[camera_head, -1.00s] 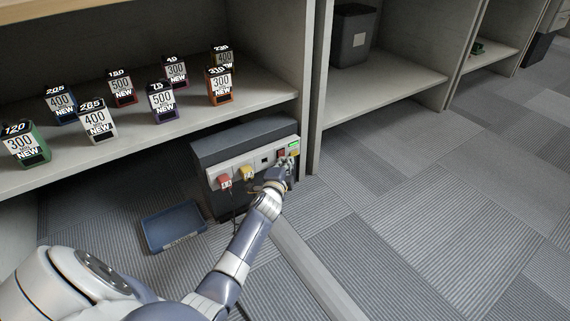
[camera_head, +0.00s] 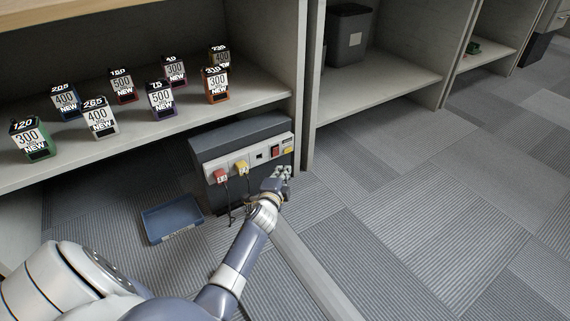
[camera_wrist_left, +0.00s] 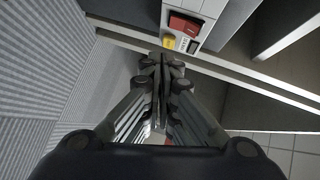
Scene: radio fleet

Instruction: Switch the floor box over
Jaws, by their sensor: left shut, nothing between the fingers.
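The floor box (camera_head: 240,138) is a dark grey case under the left shelf, with a light front panel. On the panel are a red plug (camera_head: 221,176), a yellow plug (camera_head: 241,168), a small dark socket and a red rocker switch (camera_head: 275,152). A yellow label (camera_head: 288,150) is at the right end. My left gripper (camera_head: 283,172) is shut and empty, just below and in front of the switch, apart from it. In the left wrist view the closed fingers (camera_wrist_left: 160,62) point toward the panel, with the red switch (camera_wrist_left: 185,25) beyond. My right gripper is not in view.
A blue tray (camera_head: 172,222) lies on the carpet left of the box. Several numbered small boxes (camera_head: 100,120) stand on the shelf above. A dark bin (camera_head: 348,35) stands in the neighbouring bay. A pale floor strip runs forward; carpet at right is clear.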

